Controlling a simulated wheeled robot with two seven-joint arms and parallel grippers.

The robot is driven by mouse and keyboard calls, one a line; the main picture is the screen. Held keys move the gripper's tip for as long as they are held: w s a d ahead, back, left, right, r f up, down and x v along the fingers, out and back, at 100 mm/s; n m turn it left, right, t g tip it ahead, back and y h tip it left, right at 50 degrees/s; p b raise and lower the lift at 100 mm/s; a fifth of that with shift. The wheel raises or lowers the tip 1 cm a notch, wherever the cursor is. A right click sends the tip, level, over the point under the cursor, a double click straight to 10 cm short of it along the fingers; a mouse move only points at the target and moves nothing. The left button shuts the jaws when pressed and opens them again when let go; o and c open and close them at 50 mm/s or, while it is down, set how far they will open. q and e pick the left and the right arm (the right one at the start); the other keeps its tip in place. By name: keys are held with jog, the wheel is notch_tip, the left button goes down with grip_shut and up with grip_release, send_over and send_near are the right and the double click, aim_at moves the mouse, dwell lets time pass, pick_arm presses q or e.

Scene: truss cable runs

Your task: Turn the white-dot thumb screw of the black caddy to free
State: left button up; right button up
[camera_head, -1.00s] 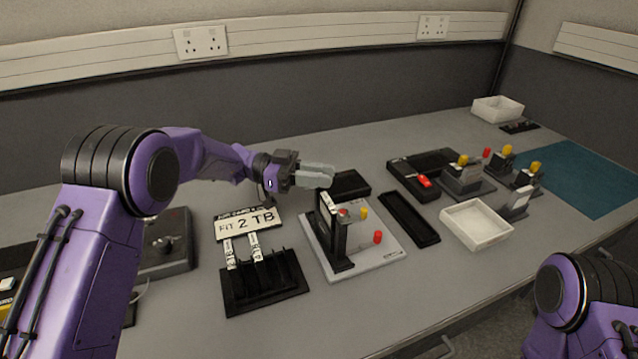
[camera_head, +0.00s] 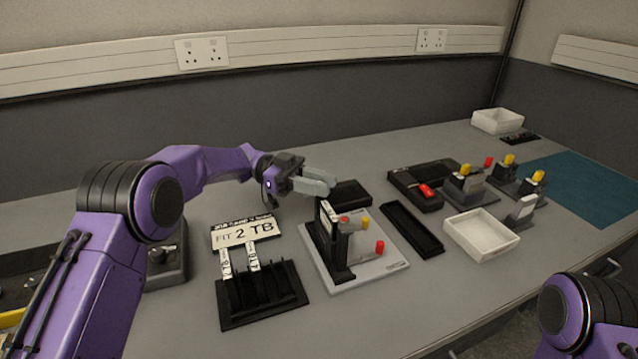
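A black upright caddy (camera_head: 328,241) with a white label on its top stands on a light grey base plate (camera_head: 372,267) in the middle of the bench. Red and yellow knobs show at its right side; I cannot make out a white dot on any of them. My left gripper (camera_head: 322,184) hangs behind and above the caddy, apart from it, with its grey fingers pointing right. The fingers lie close together in this view, and I cannot tell if there is a gap between them. I see nothing held. My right gripper is out of view; only part of that arm shows.
A black slotted rack (camera_head: 262,296) and a "FIT 2 TB" sign (camera_head: 245,232) are left of the caddy. A black block (camera_head: 350,195) lies behind it. A black tray (camera_head: 412,228), a white tray (camera_head: 480,236) and knobbed fixtures (camera_head: 468,186) are to the right.

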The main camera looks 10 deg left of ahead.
pick_arm(q)
jog(key=shift+o, duration=0.9)
jog(key=b+v, duration=1)
jog(key=b, duration=0.1)
jog(key=shift+a, duration=0.25)
